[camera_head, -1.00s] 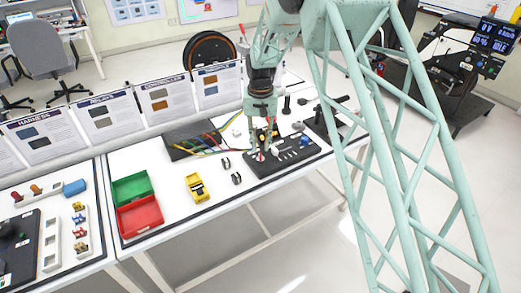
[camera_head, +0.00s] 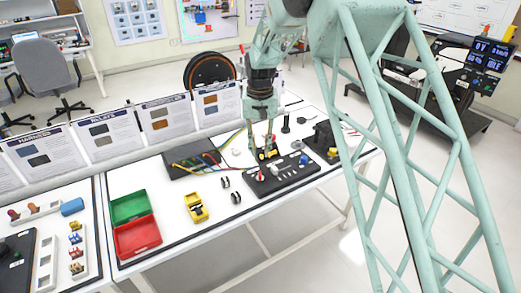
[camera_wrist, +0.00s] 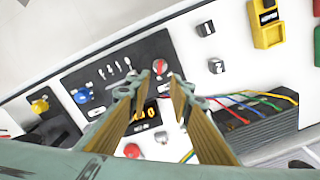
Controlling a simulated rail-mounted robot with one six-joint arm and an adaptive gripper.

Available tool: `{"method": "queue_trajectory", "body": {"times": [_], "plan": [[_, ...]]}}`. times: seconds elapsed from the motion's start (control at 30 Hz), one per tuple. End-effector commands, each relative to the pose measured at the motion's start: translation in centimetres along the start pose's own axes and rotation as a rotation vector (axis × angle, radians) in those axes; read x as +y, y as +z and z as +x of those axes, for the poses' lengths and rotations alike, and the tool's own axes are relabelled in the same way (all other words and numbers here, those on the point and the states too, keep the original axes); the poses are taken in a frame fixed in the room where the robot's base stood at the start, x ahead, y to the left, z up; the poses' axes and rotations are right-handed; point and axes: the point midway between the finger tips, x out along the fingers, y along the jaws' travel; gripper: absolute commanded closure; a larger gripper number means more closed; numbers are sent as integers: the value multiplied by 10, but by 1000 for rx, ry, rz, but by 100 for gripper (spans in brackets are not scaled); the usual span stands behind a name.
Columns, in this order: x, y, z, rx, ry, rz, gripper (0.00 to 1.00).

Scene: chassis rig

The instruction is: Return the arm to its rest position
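My gripper (camera_head: 263,146) hangs over the back edge of the black panel (camera_head: 290,178) on the white table. In the wrist view, the two fingers of my gripper (camera_wrist: 157,82) are spread apart with nothing held between them. The black panel (camera_wrist: 107,72) shows beyond the fingertips, with a red knob, a blue knob and several small silver parts. A small unit with yellow marks (camera_wrist: 142,116) shows in the gap between the fingers, lower than the tips. My arm is still extended over the table.
A black box with coloured wires (camera_head: 192,163), a yellow device (camera_head: 195,207), and green (camera_head: 130,206) and red (camera_head: 138,237) bins stand left of the panel. Upright information boards (camera_head: 109,143) line the table's back. A dark block (camera_head: 325,138) stands to the right.

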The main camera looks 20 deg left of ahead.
Motion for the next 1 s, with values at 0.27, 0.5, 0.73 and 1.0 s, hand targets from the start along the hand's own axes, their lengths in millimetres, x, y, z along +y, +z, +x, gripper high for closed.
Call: {"method": "queue_trajectory", "body": {"times": [0.27,0.5,0.73,1.0], "plan": [[1,0,-2,1,0,1,80],[15,6,-22,9,-2,9,80],[44,21,-62,26,-6,26,80],[80,47,-112,48,-9,46,80]]}}
